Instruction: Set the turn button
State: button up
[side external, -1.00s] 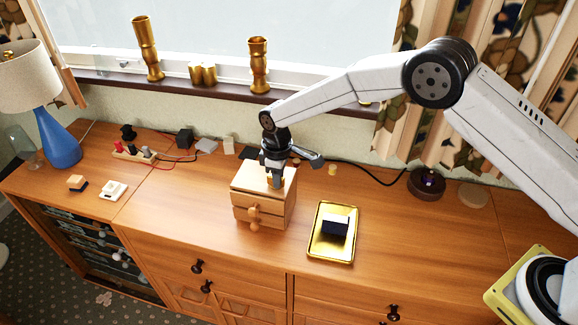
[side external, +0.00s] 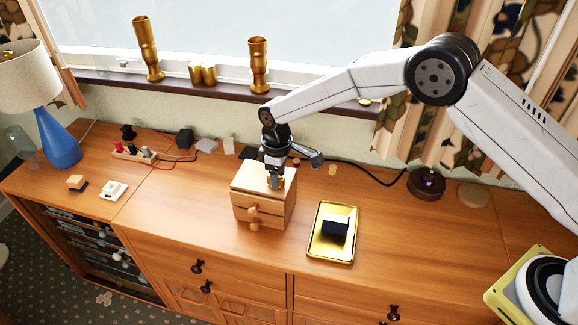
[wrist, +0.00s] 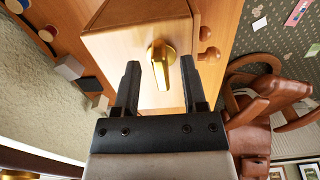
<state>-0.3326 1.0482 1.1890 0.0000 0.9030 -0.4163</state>
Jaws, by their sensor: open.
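The turn button is a gold knob with a raised bar-shaped grip (wrist: 160,54) on the top face of a small wooden drawer box (wrist: 128,50). In the side external view the box (side external: 250,180) stands on the sideboard, and the gold knob is mostly hidden by my gripper (side external: 275,183). My gripper points down over the box top. In the wrist view my gripper (wrist: 159,63) is open, with the knob between the line of its two fingertips. A gap shows on each side of the knob, and the fingers do not appear to grip it.
A gold tray (side external: 316,246) with a dark block (side external: 335,225) lies right of the box. Round wooden drawer knobs (side external: 255,217) stick out from the box front. A black cable (side external: 375,181) runs behind. A power strip (side external: 132,153) and small blocks lie to the left.

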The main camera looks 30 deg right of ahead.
jog(key=shift+r, duration=3.5)
jog(key=shift+s+d+r, duration=0.1)
jog(key=shift+d, duration=0.1)
jog(key=s+d+r+m+t, duration=0.1)
jog(key=s+d+r+m, duration=0.35)
jog(key=s+d, duration=0.7)
jog(key=s+d+f+m+t, duration=0.1)
jog(key=s+d+m, duration=0.3)
jog(key=s, duration=1)
jog(key=d, duration=0.3)
jog(key=shift+s+t, duration=0.3)
jog(key=shift+s, duration=0.05)
